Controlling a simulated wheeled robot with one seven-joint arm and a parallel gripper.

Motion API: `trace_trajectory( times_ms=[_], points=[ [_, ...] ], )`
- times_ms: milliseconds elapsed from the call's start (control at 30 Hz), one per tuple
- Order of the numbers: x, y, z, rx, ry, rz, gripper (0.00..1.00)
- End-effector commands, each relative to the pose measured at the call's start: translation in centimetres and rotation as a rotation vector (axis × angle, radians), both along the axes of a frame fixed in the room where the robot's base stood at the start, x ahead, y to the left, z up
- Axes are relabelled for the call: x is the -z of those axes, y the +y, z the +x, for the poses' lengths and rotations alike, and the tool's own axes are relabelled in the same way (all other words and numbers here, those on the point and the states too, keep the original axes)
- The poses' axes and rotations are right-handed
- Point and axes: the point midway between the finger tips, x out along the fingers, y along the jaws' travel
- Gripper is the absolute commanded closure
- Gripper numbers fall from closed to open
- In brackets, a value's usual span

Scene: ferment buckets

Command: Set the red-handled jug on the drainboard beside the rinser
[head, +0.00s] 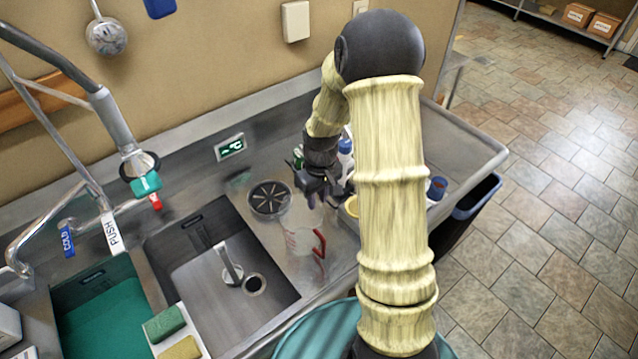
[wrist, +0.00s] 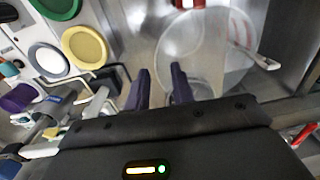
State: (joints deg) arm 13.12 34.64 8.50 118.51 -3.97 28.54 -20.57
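The clear jug (head: 298,241) with a red handle (head: 320,243) stands on the steel drainboard (head: 262,232), just in front of the round black rinser (head: 268,198) and right of the sink. It looks upright. My gripper (head: 318,196) is above and behind the jug, near the rinser's right side. In the wrist view, the two dark fingertips (wrist: 160,82) are apart with nothing between them. A clear round shape, seemingly the jug (wrist: 200,45), lies just beyond them; a red piece shows at the top edge. I cannot tell whether a finger touches it.
A steel sink (head: 200,285) with a lever and drain lies left of the drainboard, beside a green basin (head: 100,312). Green (head: 165,322) and yellow sponges sit at its front edge. Bottles and a yellow-rimmed container (head: 351,206) stand right of my gripper, partly hidden by my arm.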

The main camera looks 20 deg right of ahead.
Motion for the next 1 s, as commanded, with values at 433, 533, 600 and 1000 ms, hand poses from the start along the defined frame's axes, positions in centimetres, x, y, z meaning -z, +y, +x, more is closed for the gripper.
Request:
trace_trajectory(
  times_ms=[433, 533, 600, 1000],
  points=[
    [-6.0, -0.3, 0.2, 0.0, -0.002, 0.0, 0.76],
    [-6.2, -0.3, 0.1, 0.0, 0.0, 0.0, 0.76],
    [-6.2, -0.3, 0.1, 0.0, 0.0, 0.0, 0.76],
    [-6.1, -0.3, 0.1, 0.001, 0.0, 0.0, 0.76]
  ],
)
